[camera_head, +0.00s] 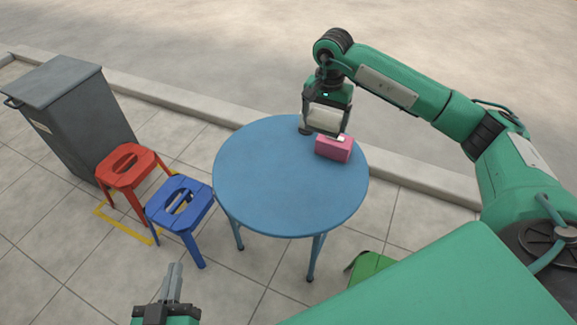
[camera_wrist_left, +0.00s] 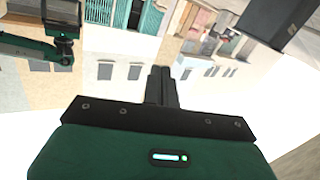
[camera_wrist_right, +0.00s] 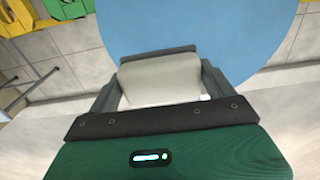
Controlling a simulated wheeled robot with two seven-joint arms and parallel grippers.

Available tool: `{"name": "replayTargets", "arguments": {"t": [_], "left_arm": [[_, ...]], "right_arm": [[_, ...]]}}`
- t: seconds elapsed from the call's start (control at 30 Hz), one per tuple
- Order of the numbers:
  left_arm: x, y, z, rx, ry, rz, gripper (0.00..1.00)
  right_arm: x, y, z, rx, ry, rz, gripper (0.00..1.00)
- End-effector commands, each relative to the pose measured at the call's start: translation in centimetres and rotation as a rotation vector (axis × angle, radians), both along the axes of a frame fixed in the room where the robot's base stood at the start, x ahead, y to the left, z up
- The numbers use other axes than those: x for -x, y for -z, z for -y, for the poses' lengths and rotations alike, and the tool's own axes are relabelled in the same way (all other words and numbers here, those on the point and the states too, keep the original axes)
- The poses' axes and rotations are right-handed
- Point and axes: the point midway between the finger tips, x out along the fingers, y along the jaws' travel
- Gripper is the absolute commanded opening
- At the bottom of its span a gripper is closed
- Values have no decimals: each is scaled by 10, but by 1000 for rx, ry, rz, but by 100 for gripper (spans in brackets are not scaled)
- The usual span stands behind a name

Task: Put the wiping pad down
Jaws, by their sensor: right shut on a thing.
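The wiping pad (camera_head: 323,117) is a cream-white block held in my right gripper (camera_head: 323,129), above the far edge of the round blue table (camera_head: 275,185). In the right wrist view the pad (camera_wrist_right: 160,82) fills the space between the two fingers, with the blue tabletop (camera_wrist_right: 225,30) behind it. I cannot tell whether the pad touches the table. My left gripper (camera_head: 174,282) is shut and empty at the bottom left, away from the table. In the left wrist view its fingers (camera_wrist_left: 161,85) are together.
A pink box (camera_head: 332,149) with a white top piece sits on the table, close to the right gripper. A red stool (camera_head: 125,165), a blue stool (camera_head: 180,204) and a grey bin (camera_head: 75,115) stand left. A green stool (camera_head: 368,267) is partly hidden. The table's middle is clear.

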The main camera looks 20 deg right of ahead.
Motion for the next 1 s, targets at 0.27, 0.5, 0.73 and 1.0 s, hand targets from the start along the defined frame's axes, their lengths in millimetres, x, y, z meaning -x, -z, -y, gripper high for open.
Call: {"name": "replayTargets", "arguments": {"t": [0.27, 0.5, 0.73, 1.0], "left_arm": [[-16, -45, -13, 58, -47, 242, 0], [-17, -96, -28, 123, -93, 515, 0], [-11, -122, -36, 159, -114, 657, 0], [0, -148, -46, 200, -135, 827, 0]], "right_arm": [[2, 64, 2, 1, 1, -6, 63], [2, 126, 2, 0, 2, -4, 63], [1, 153, 2, 1, 3, 1, 63], [1, 190, 2, 1, 2, -2, 63]]}}
